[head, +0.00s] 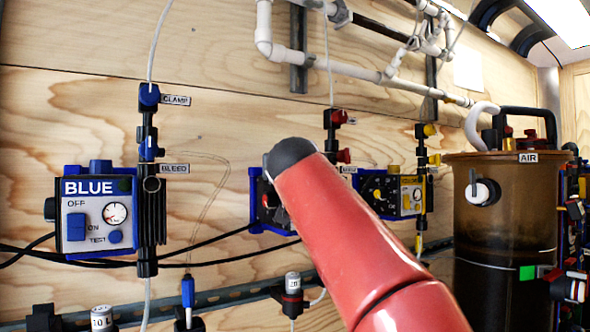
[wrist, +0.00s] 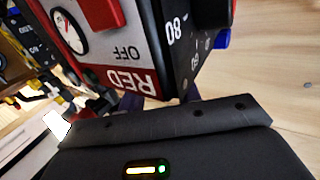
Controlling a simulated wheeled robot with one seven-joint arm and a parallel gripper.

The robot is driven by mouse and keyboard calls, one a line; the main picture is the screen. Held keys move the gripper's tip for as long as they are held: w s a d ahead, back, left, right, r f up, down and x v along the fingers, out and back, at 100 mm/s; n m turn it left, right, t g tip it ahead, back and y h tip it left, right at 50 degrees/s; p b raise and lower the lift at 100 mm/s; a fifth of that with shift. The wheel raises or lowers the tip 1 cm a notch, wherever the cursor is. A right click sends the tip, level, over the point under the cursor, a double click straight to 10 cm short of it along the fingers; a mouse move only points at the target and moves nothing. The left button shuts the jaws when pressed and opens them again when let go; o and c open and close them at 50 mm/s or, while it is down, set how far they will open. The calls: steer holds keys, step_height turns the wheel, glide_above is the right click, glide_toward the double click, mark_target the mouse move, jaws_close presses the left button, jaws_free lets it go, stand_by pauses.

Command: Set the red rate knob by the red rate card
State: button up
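The red unit fills the top of the wrist view, upside down, with its RED label (wrist: 130,78), OFF mark and a round gauge (wrist: 68,30). Its dark side face (wrist: 188,55) carries white scale numbers, 80 and apparently 60. A black part (wrist: 205,10) at the top edge may be the red rate knob; it is cut off. In the head view the red unit (head: 258,200) is mostly behind my red arm. My gripper's dark body (wrist: 160,135) is close beside the unit in the wrist view; its fingertips are not clear. I cannot make out the red rate card.
The BLUE unit (head: 88,212) is on the wooden wall at the left, with a black side knob (head: 50,209). A yellow unit (head: 408,197) and a brown AIR tank (head: 505,225) are to the right. Black cables and a rail run below. Pipes cross above.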

steer(key=o, duration=0.3)
steer(key=shift+o, duration=0.2)
steer(key=shift+s, duration=0.1)
steer(key=shift+s+b, duration=0.3)
steer(key=shift+s, duration=0.1)
steer(key=s+b, duration=0.2)
steer(key=s, duration=0.4)
steer(key=shift+s+d, duration=0.15)
steer(key=shift+s, duration=0.25)
